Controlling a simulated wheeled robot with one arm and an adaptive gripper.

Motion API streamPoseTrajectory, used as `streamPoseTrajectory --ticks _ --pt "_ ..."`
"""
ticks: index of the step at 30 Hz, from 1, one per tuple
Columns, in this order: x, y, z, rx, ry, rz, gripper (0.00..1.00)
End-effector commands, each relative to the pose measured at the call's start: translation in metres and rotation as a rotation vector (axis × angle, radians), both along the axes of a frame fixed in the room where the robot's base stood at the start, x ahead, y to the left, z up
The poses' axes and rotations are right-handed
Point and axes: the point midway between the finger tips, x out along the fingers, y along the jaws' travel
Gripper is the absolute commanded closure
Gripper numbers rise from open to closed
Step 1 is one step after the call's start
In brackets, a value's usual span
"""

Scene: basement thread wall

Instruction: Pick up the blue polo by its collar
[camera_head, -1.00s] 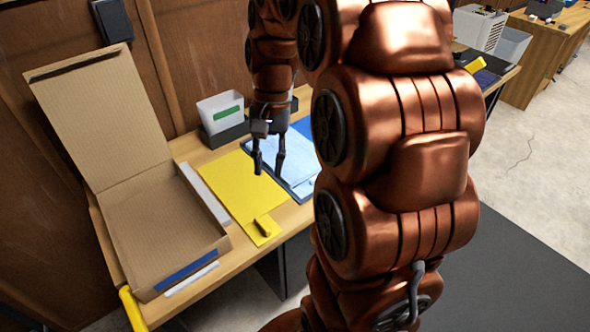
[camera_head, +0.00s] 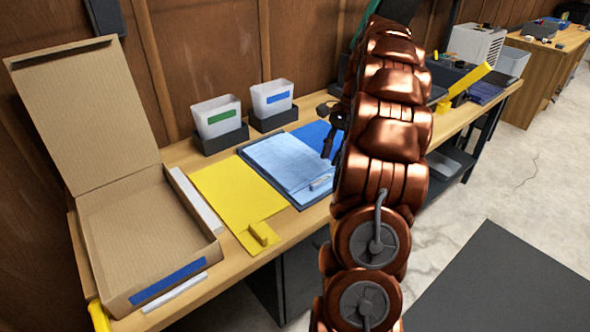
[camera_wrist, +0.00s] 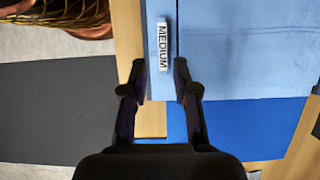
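A light blue folded garment (camera_head: 283,160), which looks like the blue polo, lies flat on the workbench between a yellow sheet and a darker blue surface. A small label (camera_head: 320,183) sits at its near right corner; in the wrist view the label (camera_wrist: 162,44) reads MEDIUM. I cannot make out a collar clearly. My gripper (camera_head: 330,144) is over the right side of the garment, partly hidden by my arm. In the wrist view my gripper (camera_wrist: 159,76) is open, its fingers apart on either side of the strip below the label, holding nothing. Its height above the cloth is unclear.
An open cardboard box (camera_head: 140,235) stands at the left. A yellow sheet (camera_head: 222,190) with a small yellow block (camera_head: 262,234) lies beside the garment. Two white bins (camera_head: 216,117) stand behind. A darker blue surface (camera_wrist: 240,122) adjoins the garment.

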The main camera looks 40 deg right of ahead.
Motion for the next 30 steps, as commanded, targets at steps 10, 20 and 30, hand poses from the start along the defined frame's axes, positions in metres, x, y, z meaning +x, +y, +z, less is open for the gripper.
streamPoseTrajectory --ticks 10,20,30 --pt "0.0 0.009 -0.02 0.0 0.0 0.002 0.71" --pt "0.003 0.015 -0.048 0.004 0.004 0.002 0.71" --pt "0.004 0.023 -0.071 -0.001 0.0 0.003 0.71"
